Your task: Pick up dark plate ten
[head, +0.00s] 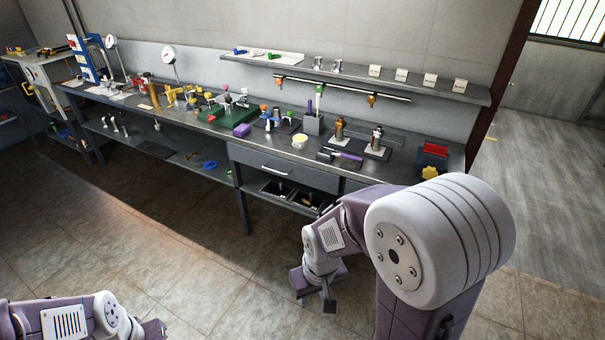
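No plate marked ten can be made out. Dark flat pieces show in the head view: one under the bottles (372,152) at the right of the bench, and one on the lower shelf (157,146). I cannot tell whether either is dark plate ten. My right gripper (316,296) hangs low over the floor in front of the bench, away from everything. Its fingers look apart, with nothing between them. My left gripper (154,329) is at the bottom edge, partly cut off, and its fingers cannot be made out.
A wall shelf (350,78) runs above. The tiled floor in front is clear.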

